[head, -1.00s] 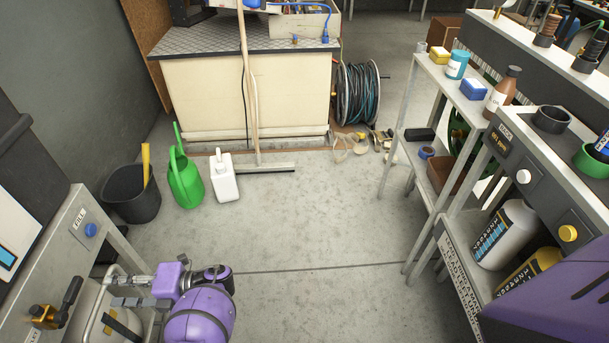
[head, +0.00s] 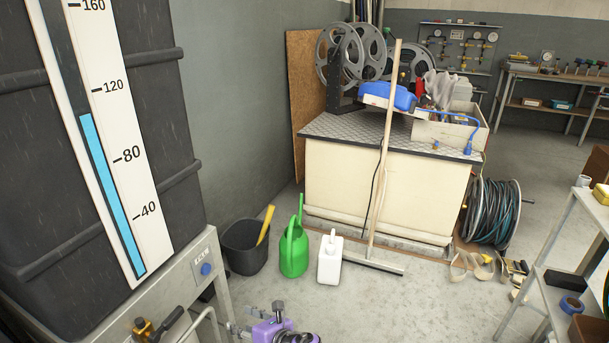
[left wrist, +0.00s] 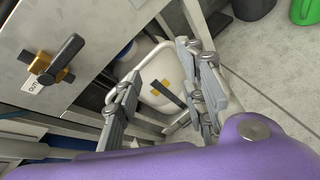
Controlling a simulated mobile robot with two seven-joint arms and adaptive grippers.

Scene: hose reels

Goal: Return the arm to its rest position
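My left gripper (head: 240,328) shows at the bottom edge of the head view, in front of the purple wrist of my left arm (head: 272,330). In the left wrist view the gripper (left wrist: 164,92) has its grey fingers spread apart, with nothing held between them. A white container (left wrist: 158,62) with a metal tube frame shows behind and below the fingers. A brass valve with a black handle (left wrist: 55,62) is left of the gripper, on the stand's panel; it also shows in the head view (head: 155,328). My right gripper is out of view.
A tall dark tank with a level gauge (head: 125,150) stands at left. A black bucket (head: 245,248), a green watering can (head: 293,250) and a white jug (head: 329,258) stand on the floor. A workbench (head: 375,190) and cable reel (head: 490,212) are behind. A shelf rack (head: 560,240) is at right.

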